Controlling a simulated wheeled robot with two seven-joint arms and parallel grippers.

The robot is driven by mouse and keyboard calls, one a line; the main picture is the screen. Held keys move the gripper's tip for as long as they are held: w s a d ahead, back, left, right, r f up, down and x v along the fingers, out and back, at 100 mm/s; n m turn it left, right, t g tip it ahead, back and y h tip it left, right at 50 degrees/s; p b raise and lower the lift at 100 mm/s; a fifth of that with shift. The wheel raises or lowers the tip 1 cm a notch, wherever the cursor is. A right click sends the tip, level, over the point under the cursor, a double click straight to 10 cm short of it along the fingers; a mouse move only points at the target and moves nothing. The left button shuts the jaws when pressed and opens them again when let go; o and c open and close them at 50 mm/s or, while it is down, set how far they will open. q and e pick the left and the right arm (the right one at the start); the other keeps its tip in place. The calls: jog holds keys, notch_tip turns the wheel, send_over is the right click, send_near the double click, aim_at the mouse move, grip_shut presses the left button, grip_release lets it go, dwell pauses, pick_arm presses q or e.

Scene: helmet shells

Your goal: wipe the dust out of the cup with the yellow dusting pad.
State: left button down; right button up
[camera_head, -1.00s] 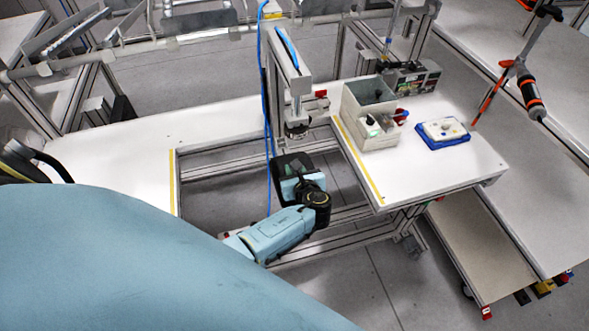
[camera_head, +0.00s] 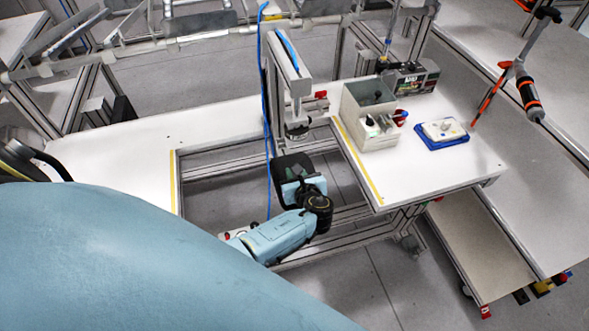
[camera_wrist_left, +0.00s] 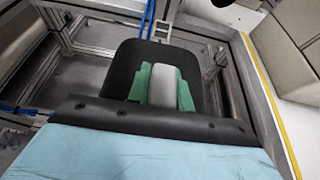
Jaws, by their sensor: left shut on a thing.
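My left gripper (camera_head: 303,188) is beyond the pale blue forearm, in the middle of the head view. It is shut on a dark, rounded, cup-like shell (camera_head: 292,165), which also fills the middle of the left wrist view (camera_wrist_left: 118,66). Green pieces flank a grey block in front of the shell in that view; their contact with it is unclear. The shell hangs over the gap between the table sections, below a grey post fixture (camera_head: 296,131). I cannot make out a yellow dusting pad or any dust. My right gripper is not in view.
The right table holds a grey bin (camera_head: 370,100) with small items, a blue tray (camera_head: 426,143) bearing a pale object, and a dark box (camera_head: 413,77). A blue cable (camera_head: 264,80) runs down beside the post. The left table (camera_head: 115,150) is mostly clear.

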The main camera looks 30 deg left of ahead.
pick_arm(q)
jog(key=shift+s+d+f, duration=0.1)
jog(key=shift+s+d, duration=0.2)
jog(key=shift+s, duration=0.05)
jog(key=shift+w+a, duration=0.1)
jog(key=shift+w+a, duration=1.2)
jog(key=shift+a, duration=0.05)
jog(key=shift+s+d, duration=0.1)
jog(key=shift+s+d+p, duration=0.5)
jog(key=shift+s+d, duration=0.6)
jog(key=shift+d, duration=0.15)
jog(key=shift+a, duration=0.1)
